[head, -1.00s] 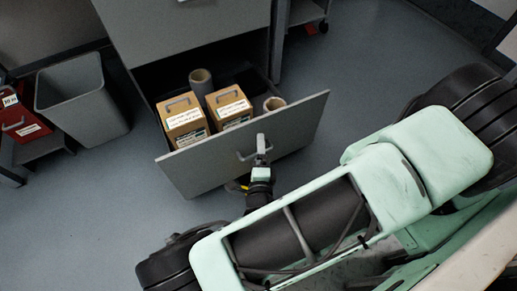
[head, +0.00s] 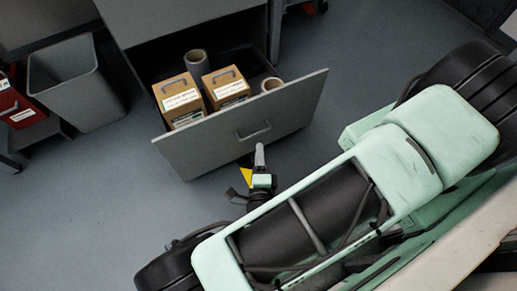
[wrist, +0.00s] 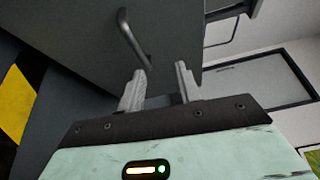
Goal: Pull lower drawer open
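The lower drawer (head: 200,153) is pulled out, with its grey front panel facing me. Its handle (head: 255,131) is a curved bar on the panel; it also shows in the wrist view (wrist: 129,40). My gripper (head: 260,152) is just in front of the panel, apart from the handle. In the wrist view my gripper (wrist: 163,80) has its two fingers spread with nothing between them, and the handle is beyond the left finger's tip. Inside the drawer are two brown boxes (head: 176,94) and rolls (head: 196,63).
A grey bin (head: 75,85) and a red box (head: 17,108) stand left of the cabinet. A wheeled grey stand is at the top, right of the cabinet. The floor (head: 385,60) right of the drawer is clear.

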